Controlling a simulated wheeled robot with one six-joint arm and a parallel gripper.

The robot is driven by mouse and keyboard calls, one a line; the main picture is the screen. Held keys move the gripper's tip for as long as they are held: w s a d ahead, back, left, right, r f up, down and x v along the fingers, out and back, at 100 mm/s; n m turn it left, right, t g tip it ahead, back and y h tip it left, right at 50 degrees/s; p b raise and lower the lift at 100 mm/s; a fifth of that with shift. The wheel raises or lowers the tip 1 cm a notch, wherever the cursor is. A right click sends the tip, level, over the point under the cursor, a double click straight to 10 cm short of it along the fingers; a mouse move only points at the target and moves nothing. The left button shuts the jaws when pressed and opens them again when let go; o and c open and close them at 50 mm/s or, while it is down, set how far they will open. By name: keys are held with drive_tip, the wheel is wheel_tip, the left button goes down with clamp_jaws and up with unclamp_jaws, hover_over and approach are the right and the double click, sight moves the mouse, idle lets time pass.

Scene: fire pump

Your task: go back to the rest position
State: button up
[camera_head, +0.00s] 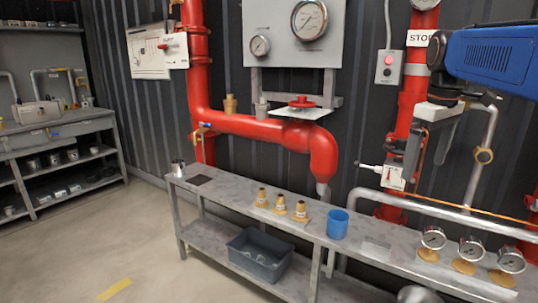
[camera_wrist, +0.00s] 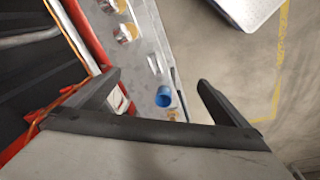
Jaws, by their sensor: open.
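My gripper (camera_head: 424,168) hangs below my blue arm at the upper right of the head view, in front of the red vertical pipe. In the wrist view my gripper (camera_wrist: 159,78) shows its two dark fingers spread wide apart, with nothing between them. A blue cup (camera_head: 338,223) stands on the grey bench (camera_head: 225,190). The cup also shows in the wrist view (camera_wrist: 164,97), well below the fingers and apart from them. My gripper is above the bench and touches nothing that I can see.
Three brass fittings (camera_head: 281,204) and three gauges (camera_head: 471,249) stand on the bench. A dark bin (camera_head: 259,254) sits on its lower shelf. A red pipe (camera_head: 250,127) and a gauge panel (camera_head: 295,35) are behind. The floor (camera_head: 150,240) at left is clear.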

drive_tip(key=s+a+f+m+t, duration=0.1)
drive_tip(key=s+a+f, duration=0.3)
drive_tip(key=s+f, duration=0.7)
drive_tip(key=s+a+f+m+t, duration=0.2)
drive_tip(key=s+a+f+m, duration=0.2)
drive_tip(key=s+f, duration=0.7)
wheel_tip(320, 180, down, 2)
drive_tip(key=shift+a+f+m, duration=0.15)
drive_tip(key=shift+a+m, duration=0.15)
drive_tip(key=shift+a, duration=0.5)
